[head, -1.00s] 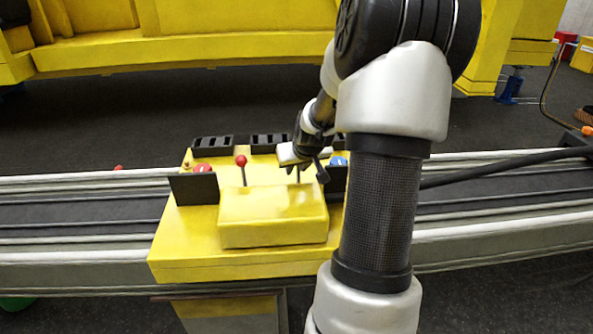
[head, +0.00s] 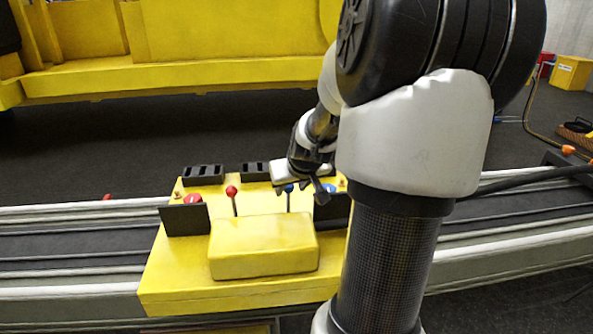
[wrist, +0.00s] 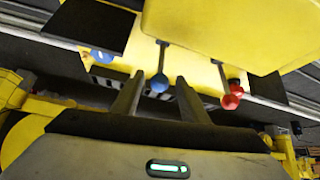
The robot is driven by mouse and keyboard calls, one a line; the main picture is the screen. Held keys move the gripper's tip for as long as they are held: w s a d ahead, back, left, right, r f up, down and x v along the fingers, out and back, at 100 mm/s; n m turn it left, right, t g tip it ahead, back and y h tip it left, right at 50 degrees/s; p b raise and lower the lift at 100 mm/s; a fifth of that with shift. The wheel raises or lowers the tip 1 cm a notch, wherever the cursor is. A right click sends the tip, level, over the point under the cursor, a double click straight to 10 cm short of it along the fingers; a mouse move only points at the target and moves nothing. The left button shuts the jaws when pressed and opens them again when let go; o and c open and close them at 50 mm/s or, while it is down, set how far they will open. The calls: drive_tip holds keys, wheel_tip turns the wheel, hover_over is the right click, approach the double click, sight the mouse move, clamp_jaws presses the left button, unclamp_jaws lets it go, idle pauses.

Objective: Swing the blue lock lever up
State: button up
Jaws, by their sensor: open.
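The blue lock lever (head: 289,195) stands on the yellow console, a thin dark rod with a blue ball on top. In the wrist view its blue ball (wrist: 159,83) shows between and just beyond the fingertips. My gripper (head: 308,190) is open and sits just above and beside the lever in the head view. In the wrist view my gripper (wrist: 158,85) has its two dark fingers apart, with nothing held. Whether a finger touches the ball I cannot tell.
A red-ball lever (head: 232,192) stands left of the blue one; it also shows in the wrist view (wrist: 232,97). Black upright plates (head: 186,219) flank the raised yellow block (head: 263,247). A red button (head: 192,199) and a blue button (head: 329,188) sit behind the plates.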

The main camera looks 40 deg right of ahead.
drive_tip(key=p+v, duration=0.5)
drive_tip(key=v, duration=0.3)
drive_tip(key=shift+s+r+p, duration=0.2)
drive_tip(key=shift+r+p, duration=0.15)
drive_tip(key=shift+a, duration=0.15)
